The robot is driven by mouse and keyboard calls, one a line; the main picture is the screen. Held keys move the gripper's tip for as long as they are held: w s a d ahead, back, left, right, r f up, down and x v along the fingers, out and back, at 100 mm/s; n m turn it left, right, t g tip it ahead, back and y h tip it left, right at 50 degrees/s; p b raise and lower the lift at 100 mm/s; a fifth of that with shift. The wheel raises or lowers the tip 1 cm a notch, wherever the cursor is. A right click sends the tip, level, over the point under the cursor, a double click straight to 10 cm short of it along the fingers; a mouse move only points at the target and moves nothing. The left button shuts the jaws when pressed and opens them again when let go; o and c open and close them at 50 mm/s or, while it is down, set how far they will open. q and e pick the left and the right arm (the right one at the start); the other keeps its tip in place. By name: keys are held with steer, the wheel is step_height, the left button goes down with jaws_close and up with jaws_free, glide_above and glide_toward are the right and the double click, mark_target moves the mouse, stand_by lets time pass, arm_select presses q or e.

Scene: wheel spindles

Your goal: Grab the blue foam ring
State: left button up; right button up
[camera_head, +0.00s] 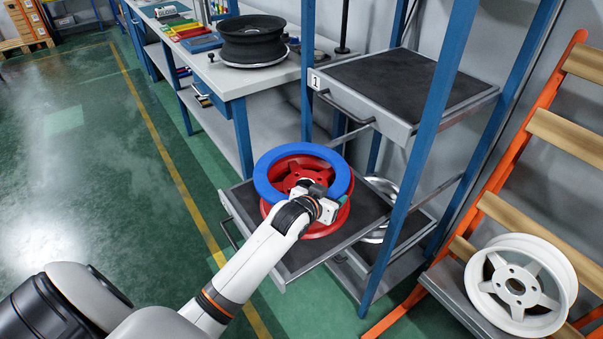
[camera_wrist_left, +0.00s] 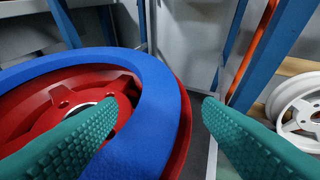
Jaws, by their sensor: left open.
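The blue foam ring (camera_head: 272,163) lies on top of a red wheel (camera_head: 338,222), which rests on a pulled-out dark drawer shelf (camera_head: 240,194). My left gripper (camera_head: 325,193) is at the ring's near right side in the head view and hides part of it. In the left wrist view the two green fingers of the left gripper (camera_wrist_left: 160,118) are spread apart. The ring's band (camera_wrist_left: 150,125) shows between them, closer to the left finger, with the red wheel (camera_wrist_left: 50,110) inside and below it. I cannot tell whether the fingers touch the ring. My right gripper is not in view.
Blue rack posts (camera_head: 425,140) stand to the right of the ring. A higher drawer (camera_head: 405,85) marked 1 juts out behind. A white wheel (camera_head: 520,285) sits on an orange rack at right. A workbench (camera_head: 245,75) holds a black wheel (camera_head: 252,42). Green floor at left is clear.

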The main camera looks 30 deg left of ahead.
mark_target(337, 189)
arm_select(q)
steer(key=x, duration=0.3)
steer(key=shift+w, duration=0.3)
steer(key=c, duration=1.1)
steer(key=shift+o, duration=0.2)
